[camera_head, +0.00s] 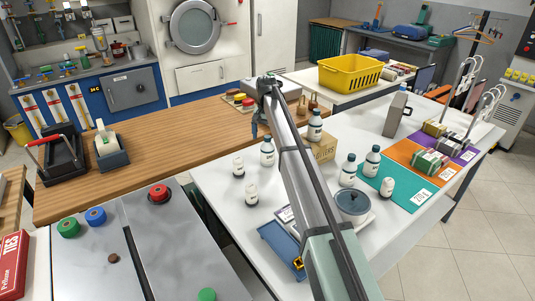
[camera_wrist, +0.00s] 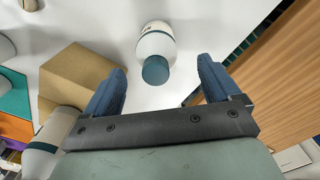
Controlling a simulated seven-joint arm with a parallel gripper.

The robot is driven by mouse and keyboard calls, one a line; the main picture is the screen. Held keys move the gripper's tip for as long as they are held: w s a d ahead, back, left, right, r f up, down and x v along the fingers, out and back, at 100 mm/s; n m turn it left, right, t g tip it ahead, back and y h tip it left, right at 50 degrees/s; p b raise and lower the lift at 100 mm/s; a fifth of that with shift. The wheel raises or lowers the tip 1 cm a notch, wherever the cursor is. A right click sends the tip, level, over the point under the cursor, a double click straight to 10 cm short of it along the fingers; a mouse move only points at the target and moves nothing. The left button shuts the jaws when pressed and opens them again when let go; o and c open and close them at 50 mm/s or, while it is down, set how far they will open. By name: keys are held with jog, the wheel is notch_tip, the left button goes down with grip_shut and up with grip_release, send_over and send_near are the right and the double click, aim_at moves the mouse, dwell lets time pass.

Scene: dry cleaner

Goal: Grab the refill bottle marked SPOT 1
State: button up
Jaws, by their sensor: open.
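Several white bottles with dark blue-teal caps stand on the white table; their labels are too small to read, so I cannot tell which is marked SPOT 1. One bottle (camera_head: 267,154) stands upright just right of and below my gripper (camera_head: 257,128) in the head view. In the wrist view, a white bottle with a teal cap (camera_wrist: 156,44) lies ahead between the two blue fingers. My gripper (camera_wrist: 162,74) is open and empty, apart from the bottle.
Smaller white bottles (camera_head: 239,167) (camera_head: 251,193) stand to the left. The cardboard box (camera_wrist: 80,78) is close to my left finger in the wrist view. A dark pot (camera_head: 352,203) and blue tray (camera_head: 278,243) flank my arm. The wooden counter (camera_head: 180,135) borders the table.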

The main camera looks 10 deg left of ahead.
aim_at(267, 150)
jog(key=f, duration=0.4)
jog(key=shift+s+d, duration=0.1)
jog(key=shift+d, duration=0.15)
jog(key=shift+c, duration=0.4)
grip_shut()
